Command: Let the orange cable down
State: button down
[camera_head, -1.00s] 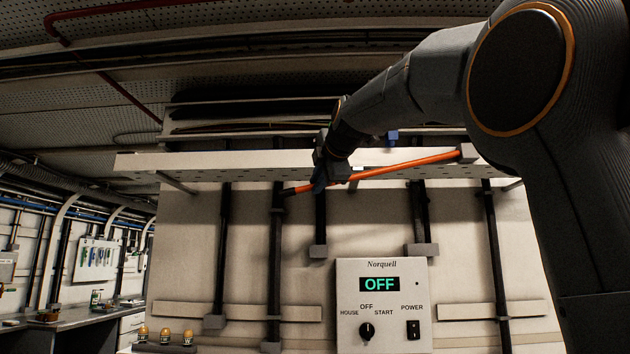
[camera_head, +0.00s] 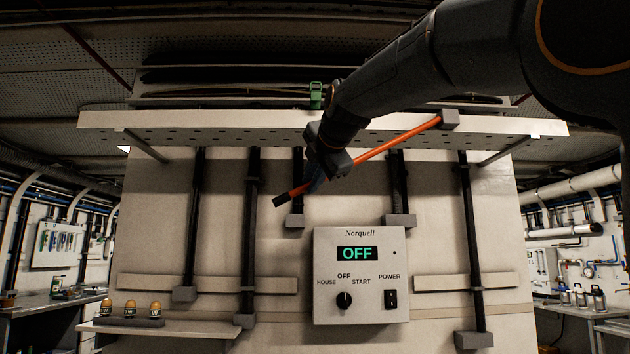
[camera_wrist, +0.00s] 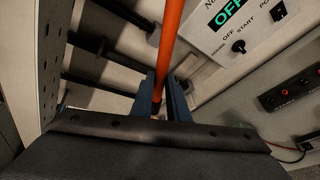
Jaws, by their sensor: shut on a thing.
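The orange cable (camera_head: 388,143) runs slanting from a grey block (camera_head: 450,119) at the shelf's front edge down left to a black end (camera_head: 280,201). It also shows in the wrist view (camera_wrist: 169,45), passing between my blue fingers. My gripper (camera_head: 316,182) is shut on the cable near its lower end, below the shelf edge and above the control box. In the wrist view my gripper (camera_wrist: 165,92) has a finger on each side of the cable. The black end hangs free, close in the picture to a black vertical cable (camera_head: 250,215).
A perforated shelf (camera_head: 215,127) spans the wall above, with a green clip (camera_head: 316,94) on it. Several black vertical cables end in grey blocks. The Norquell control box (camera_head: 361,301) reads OFF. A small ledge (camera_head: 170,328) with three amber-topped items stands lower left.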

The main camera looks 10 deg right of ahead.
jog(key=c, duration=1.7)
grip_release()
jog(key=b+v, duration=0.1)
jog(key=v, duration=0.7)
jog(key=shift+b, duration=0.3)
jog(key=shift+f, duration=0.15)
